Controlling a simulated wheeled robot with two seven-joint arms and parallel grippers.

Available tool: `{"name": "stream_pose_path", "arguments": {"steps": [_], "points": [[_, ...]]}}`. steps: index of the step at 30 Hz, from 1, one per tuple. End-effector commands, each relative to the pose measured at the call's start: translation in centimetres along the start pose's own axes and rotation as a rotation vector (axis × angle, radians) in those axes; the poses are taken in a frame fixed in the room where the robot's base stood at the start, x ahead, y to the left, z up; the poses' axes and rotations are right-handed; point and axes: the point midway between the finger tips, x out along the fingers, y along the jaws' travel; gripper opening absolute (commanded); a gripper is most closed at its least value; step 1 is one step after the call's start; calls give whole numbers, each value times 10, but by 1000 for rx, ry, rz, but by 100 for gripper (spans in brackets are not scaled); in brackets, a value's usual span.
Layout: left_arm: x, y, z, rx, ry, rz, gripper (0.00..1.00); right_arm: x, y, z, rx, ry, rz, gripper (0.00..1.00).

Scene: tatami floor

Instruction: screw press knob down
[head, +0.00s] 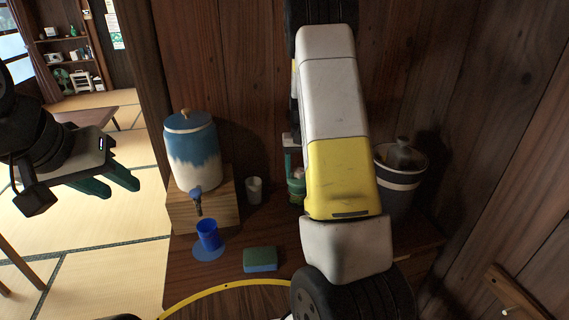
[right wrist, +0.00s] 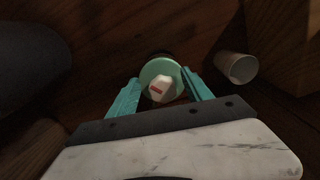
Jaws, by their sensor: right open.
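The screw press (head: 296,190) is a small green thing with a pale knob, partly hidden behind my right arm in the head view. In the right wrist view its round teal top (right wrist: 150,72) carries a white faceted knob (right wrist: 163,88) with a red mark. My right gripper (right wrist: 160,77) is open, with one teal finger on each side of the knob. A gap seems to show on both sides; contact cannot be told. In the head view my right gripper is mostly hidden by my arm. My left gripper (head: 121,187) is open and empty, far left, above the tatami.
A white cup (head: 254,190) stands close to the press; it also shows in the right wrist view (right wrist: 237,67). A blue-and-white dispenser (head: 193,155) stands on a wooden box, with a blue cup (head: 208,236) below. A sponge (head: 260,259) lies in front. A striped bucket (head: 400,190) stands right.

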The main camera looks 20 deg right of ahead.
Motion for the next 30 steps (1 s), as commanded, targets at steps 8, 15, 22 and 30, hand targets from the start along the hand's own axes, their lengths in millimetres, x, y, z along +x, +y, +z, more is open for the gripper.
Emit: {"name": "stream_pose_path", "arguments": {"steps": [8, 15, 22, 30], "points": [[0, 0, 0, 0, 0, 0, 36, -31, 0, -2, -1, 8, 0, 58], [0, 0, 0, 0, 0, 0, 36, -55, 0, -2, -1, 8, -1, 58], [0, 0, 0, 0, 0, 0, 36, -66, 0, -2, -2, 8, 0, 58], [0, 0, 0, 0, 0, 0, 36, -66, 0, -2, -1, 8, 0, 58]]}}
